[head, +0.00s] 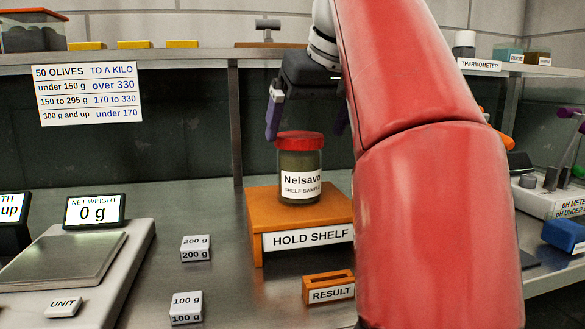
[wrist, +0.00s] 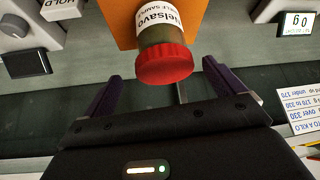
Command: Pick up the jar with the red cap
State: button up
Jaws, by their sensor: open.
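The jar with the red cap (head: 301,175) stands upright on the orange hold shelf (head: 256,215) in the head view. It is dark greenish glass with a white "Nelsavo, shelf sample" label. In the wrist view the jar (wrist: 164,58) shows with its red cap toward my gripper (wrist: 158,85). My gripper (head: 305,118) is open, with purple fingers, just above and behind the cap in the head view. The two fingers spread wider than the cap, and nothing is between them. My red arm hides the area right of the shelf.
A scale (head: 70,265) reading 0 g stands at left. Weight blocks (head: 195,249) and (head: 186,308) and an orange result holder (head: 328,286) sit in front. A metal shelf (head: 190,62) runs above. A pH meter (head: 545,198) is at right.

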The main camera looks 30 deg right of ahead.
aim_at(296, 151)
jog(key=x, duration=0.2)
jog(key=b+x, duration=0.1)
jog(key=x, duration=0.1)
jog(key=b+x, duration=0.1)
jog(key=x, duration=0.1)
jog(key=shift+w+a+f, duration=0.1)
jog(key=shift+a, duration=0.2)
jog(key=shift+c, duration=0.2)
jog(key=c, duration=1.2)
notch_tip(296, 151, up, 9)
jog(key=p, duration=0.5)
jog(key=shift+f+p, duration=0.1)
jog(key=shift+p, duration=0.3)
jog(key=shift+w+f+b, duration=0.1)
jog(key=shift+f+b, duration=0.05)
jog(key=shift+b, duration=0.4)
jog(key=shift+r, duration=0.75)
